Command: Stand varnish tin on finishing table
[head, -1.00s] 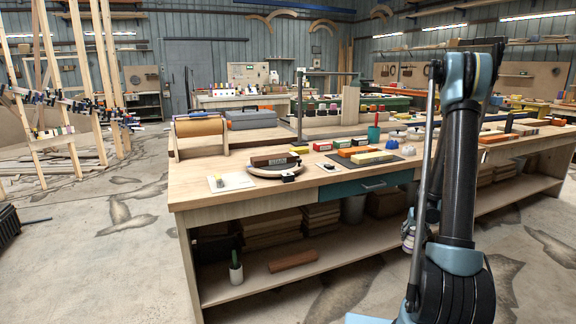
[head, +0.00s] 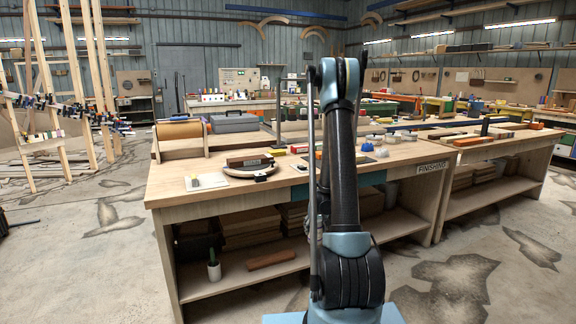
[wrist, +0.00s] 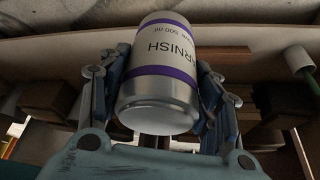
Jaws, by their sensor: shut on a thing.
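In the wrist view the varnish tin (wrist: 160,75) is silver with a white label and purple bands. My gripper (wrist: 163,85) is shut on it, with one finger on each side. The label's lettering reads upside down in that view. The finishing table (head: 300,183) is the long wooden bench in the head view, with a "FINISHING" sign (head: 432,167) on its front edge. My arm stands in front of the bench there and hides part of its top. The gripper and tin are hidden behind my arm in the head view.
A white card (head: 207,182), a curved piece with a block (head: 252,165) and small coloured boxes (head: 299,149) sit on the bench top. A roll (head: 180,130) and grey case (head: 234,122) stand behind. The right part of the top is partly clear.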

